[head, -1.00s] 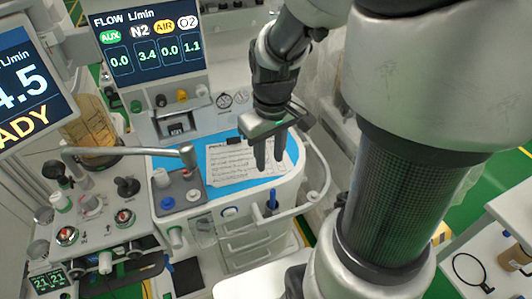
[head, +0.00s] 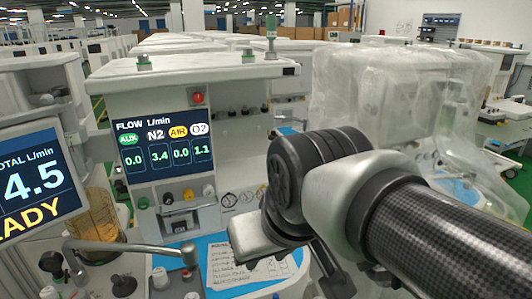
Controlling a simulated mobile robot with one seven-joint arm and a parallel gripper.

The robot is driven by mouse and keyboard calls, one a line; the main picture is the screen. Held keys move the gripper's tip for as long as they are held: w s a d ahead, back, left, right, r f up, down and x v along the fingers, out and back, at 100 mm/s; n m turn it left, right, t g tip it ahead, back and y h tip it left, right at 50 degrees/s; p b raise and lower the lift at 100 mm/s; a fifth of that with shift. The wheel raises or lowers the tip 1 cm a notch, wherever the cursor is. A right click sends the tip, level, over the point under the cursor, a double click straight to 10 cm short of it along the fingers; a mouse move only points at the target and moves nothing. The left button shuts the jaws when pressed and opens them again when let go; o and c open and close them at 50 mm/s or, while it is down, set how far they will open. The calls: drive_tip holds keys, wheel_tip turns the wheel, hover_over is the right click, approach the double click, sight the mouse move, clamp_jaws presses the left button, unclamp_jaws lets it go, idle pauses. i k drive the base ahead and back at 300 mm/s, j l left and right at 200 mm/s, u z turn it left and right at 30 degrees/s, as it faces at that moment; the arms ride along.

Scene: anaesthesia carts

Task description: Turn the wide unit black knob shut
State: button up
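A black knob (head: 168,198) sits in the row below the flow screen (head: 163,144) of the wide white unit (head: 170,95). It stands between a green knob (head: 143,203) and a yellow knob (head: 189,194), with a white knob (head: 208,190) at the right end. The screen reads 3.4 under N2. My gripper (head: 333,280) is right of and lower than the knobs, clear of them, over the worktop. My own wrist covers most of it, so its finger gap does not show.
A metal arm (head: 130,248) crosses the worktop left of my gripper. A written sheet (head: 235,272) lies on the blue top. A second screen (head: 35,180) reading 4.5 stands at left. Plastic-draped equipment (head: 400,100) stands behind at right.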

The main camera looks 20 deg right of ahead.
sight(168, 197)
drive_tip(key=k, duration=0.65)
drive_tip(key=l+u, duration=0.5)
drive_tip(key=l, duration=0.75)
drive_tip(key=k, duration=0.05)
